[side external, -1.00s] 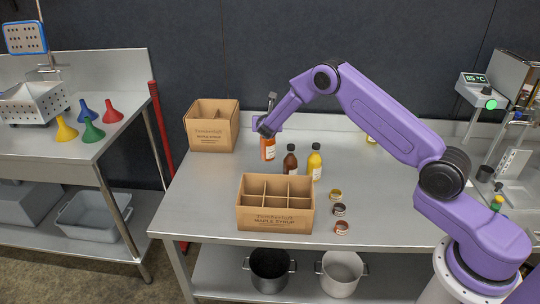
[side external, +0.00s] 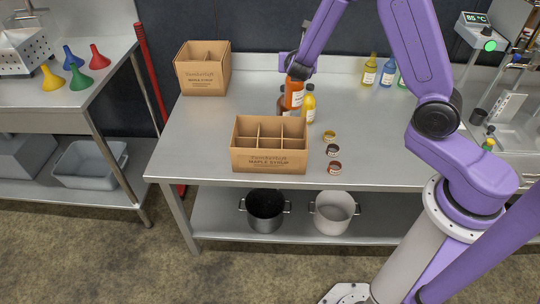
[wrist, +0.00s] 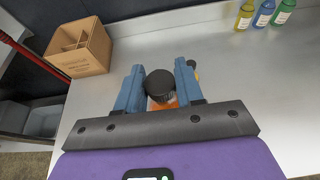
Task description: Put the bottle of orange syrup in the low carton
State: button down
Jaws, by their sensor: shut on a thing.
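The bottle of orange syrup (side external: 294,97) has a dark cap and hangs roughly upright in my gripper (side external: 296,72). The blue fingers close on it from both sides in the wrist view (wrist: 160,84), where the black cap (wrist: 159,82) hides most of the bottle. The low carton (side external: 268,160), brown with dividers, stands near the table's front edge, left of and nearer than the bottle. Its visible compartments look empty. The orange bottle appears raised, partly hiding a dark brown bottle (side external: 283,103).
A yellow bottle (side external: 308,107) stands just right of the held bottle. A taller carton (side external: 203,74) is at the back left. Several loose lids (side external: 332,151) lie right of the low carton. More bottles (side external: 388,74) stand at the back right.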

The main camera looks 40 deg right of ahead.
jog(key=shift+s+r, duration=0.15)
jog(key=shift+s, duration=0.35)
notch_tip(320, 180, down, 18)
dwell(0.6)
jog(key=c, duration=0.7)
grip_release()
